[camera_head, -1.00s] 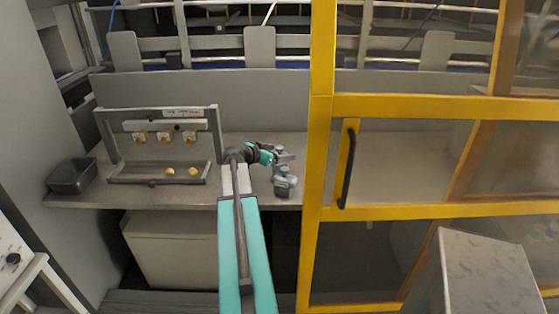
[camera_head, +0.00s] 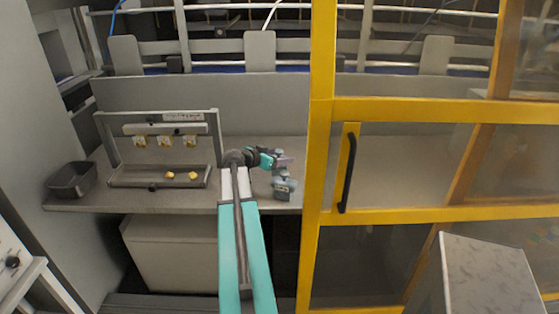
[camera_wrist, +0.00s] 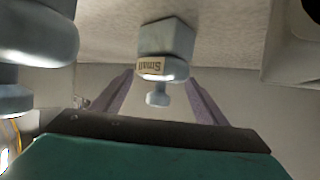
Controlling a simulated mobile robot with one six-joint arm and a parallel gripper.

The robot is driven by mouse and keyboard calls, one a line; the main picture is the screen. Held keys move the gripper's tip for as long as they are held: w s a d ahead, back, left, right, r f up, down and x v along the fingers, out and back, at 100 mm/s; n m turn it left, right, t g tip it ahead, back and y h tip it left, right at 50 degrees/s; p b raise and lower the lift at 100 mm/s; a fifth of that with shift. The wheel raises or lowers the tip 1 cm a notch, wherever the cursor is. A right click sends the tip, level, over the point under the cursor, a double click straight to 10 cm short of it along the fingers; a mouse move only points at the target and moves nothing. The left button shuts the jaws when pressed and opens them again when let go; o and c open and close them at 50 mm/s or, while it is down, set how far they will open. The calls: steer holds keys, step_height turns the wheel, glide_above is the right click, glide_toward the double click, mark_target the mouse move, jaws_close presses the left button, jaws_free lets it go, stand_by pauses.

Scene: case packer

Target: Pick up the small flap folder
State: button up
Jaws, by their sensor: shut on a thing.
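The small flap folder (camera_wrist: 167,45) is a grey block with a tan label reading "Small", upside down in the wrist view, and a short knob. Its knob end is between the two purple fingers of my gripper (camera_wrist: 158,98), which are shut on it. In the head view my gripper (camera_head: 284,162) reaches right over the bench and partly hides the folder. A second grey flap folder (camera_head: 285,188) with a pale label stands just nearer on the bench. It fills the upper left of the wrist view (camera_wrist: 38,35), close beside my gripper.
The bench (camera_head: 235,198) holds a grey rack (camera_head: 217,135) with yellow pieces and a dark bin (camera_head: 70,180) at the left. A yellow door frame (camera_head: 320,150) with a black handle (camera_head: 347,172) stands close on the right. A grey panel backs the bench.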

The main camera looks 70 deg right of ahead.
steer(key=shift+r, duration=0.15)
steer(key=shift+r+b, duration=1.35)
steer(key=shift+r, duration=3.55)
